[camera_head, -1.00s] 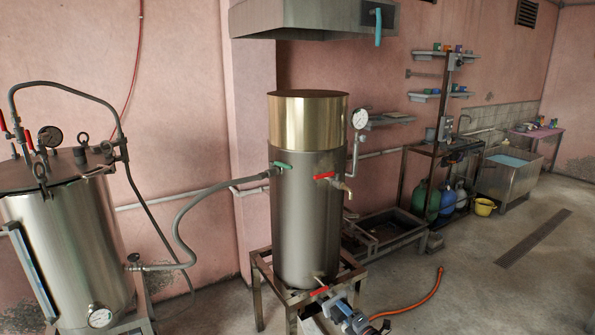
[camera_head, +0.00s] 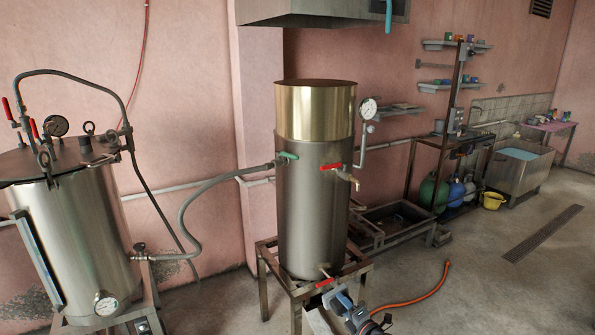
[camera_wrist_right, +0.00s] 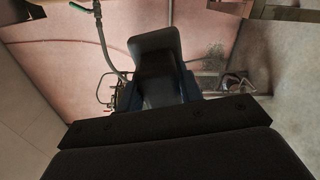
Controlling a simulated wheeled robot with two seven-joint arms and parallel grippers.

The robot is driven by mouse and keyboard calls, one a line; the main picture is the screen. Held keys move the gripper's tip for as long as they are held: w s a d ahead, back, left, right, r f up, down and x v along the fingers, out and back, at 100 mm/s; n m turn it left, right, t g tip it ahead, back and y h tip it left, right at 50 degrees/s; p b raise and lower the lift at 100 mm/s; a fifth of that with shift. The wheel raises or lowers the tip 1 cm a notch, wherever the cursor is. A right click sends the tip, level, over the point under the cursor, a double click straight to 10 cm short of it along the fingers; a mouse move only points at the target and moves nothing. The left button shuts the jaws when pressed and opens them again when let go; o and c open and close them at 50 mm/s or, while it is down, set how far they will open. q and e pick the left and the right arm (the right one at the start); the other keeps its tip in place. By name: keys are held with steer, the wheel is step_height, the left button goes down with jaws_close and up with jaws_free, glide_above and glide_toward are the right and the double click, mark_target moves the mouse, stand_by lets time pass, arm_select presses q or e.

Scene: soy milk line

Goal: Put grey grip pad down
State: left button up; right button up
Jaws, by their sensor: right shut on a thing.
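My right gripper (camera_head: 348,306) shows at the bottom of the head view, in front of the stand of the tall steel cylinder. In the right wrist view a dark grey padded piece (camera_wrist_right: 155,65), which looks like the grey grip pad, sits between the bluish fingers of my right gripper (camera_wrist_right: 158,90). The gripper is shut on it. The pad's lower part is hidden behind the black wrist housing. In the head view I cannot make out the pad clearly. My left gripper is not in view.
The tall steel cylinder (camera_head: 312,190) stands on a metal frame (camera_head: 268,262), with red-handled valves. A pressure vessel (camera_head: 85,235) stands at left, joined by a grey hose (camera_head: 190,205). An orange hose (camera_head: 425,298) lies on the floor. Free floor (camera_head: 480,275) lies at right.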

steer(key=shift+w+d+r, duration=0.3)
steer(key=shift+d+r, duration=0.1)
steer(key=shift+d, duration=0.25)
steer(key=shift+d+b, duration=0.15)
steer(key=shift+b, duration=0.15)
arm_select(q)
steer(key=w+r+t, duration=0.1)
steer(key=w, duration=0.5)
arm_select(e)
step_height(320, 180, up, 9)
steer(key=d+m+t+h, duration=0.2)
steer(key=m+h, duration=0.2)
steer(key=h, duration=0.2)
steer(key=s+d+r+m+h+b, duration=0.1)
steer(key=s+r+h+b, duration=0.15)
steer(key=s, duration=0.35)
arm_select(q)
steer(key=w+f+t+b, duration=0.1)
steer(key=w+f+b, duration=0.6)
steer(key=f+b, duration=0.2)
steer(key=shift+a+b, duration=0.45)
steer(key=shift+b, duration=0.05)
arm_select(e)
steer(key=s+f, duration=1.5)
steer(key=shift+s+d+f+m, duration=0.15)
steer(key=shift+d+f+m, duration=0.1)
steer(key=shift+f+m, duration=0.15)
